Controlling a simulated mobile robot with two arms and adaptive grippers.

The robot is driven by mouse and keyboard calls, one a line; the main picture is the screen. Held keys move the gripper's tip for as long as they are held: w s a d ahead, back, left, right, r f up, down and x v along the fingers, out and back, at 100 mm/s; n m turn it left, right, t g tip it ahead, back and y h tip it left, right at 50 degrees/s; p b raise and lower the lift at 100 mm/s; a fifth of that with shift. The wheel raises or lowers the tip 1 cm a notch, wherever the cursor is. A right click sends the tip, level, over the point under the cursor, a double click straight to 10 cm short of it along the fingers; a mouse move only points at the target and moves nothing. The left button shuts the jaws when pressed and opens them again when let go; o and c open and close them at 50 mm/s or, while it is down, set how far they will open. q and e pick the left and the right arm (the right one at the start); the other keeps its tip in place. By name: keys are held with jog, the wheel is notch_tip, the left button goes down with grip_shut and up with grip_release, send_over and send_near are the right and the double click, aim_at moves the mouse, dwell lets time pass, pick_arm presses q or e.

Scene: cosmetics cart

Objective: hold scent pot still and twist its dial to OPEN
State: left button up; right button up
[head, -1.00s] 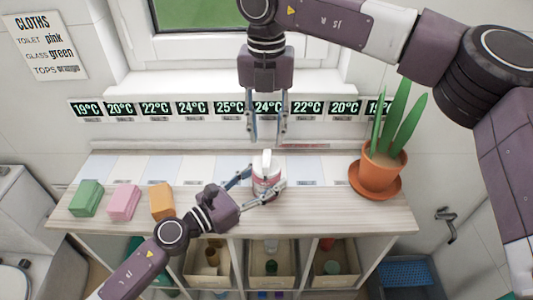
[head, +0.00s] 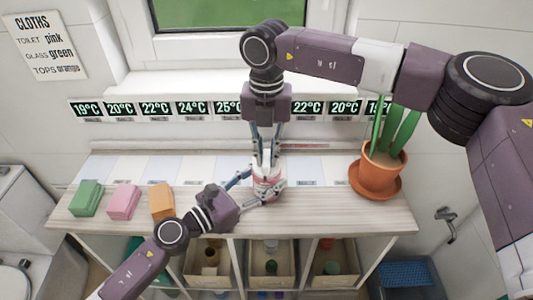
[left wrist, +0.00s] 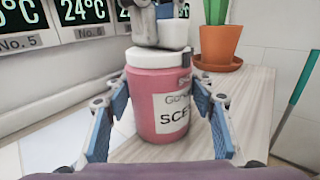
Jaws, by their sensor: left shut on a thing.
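The scent pot (head: 268,182) stands upright at the front middle of the counter. It is pink with a white lid and a label, and shows large in the left wrist view (left wrist: 160,118). My left gripper (head: 264,192) is shut on the pot's body, one blue-padded finger on each side. The pale dial (left wrist: 174,34) on top is partly hidden by my right gripper (head: 268,164). That gripper points straight down from above, its fingertips close together at the dial. Whether they grip it I cannot tell. The dial's marking cannot be read.
Green (head: 87,198), pink (head: 123,201) and orange (head: 161,200) blocks stand left of the pot. A potted plant (head: 379,172) stands at the right end. Temperature displays (head: 190,109) line the wall behind. Open bins (head: 271,268) sit below the counter.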

grip_shut()
jog(key=shift+n, duration=0.3)
jog(key=n, duration=1.2)
jog(key=shift+n, duration=2)
jog(key=o, duration=0.6)
grip_release()
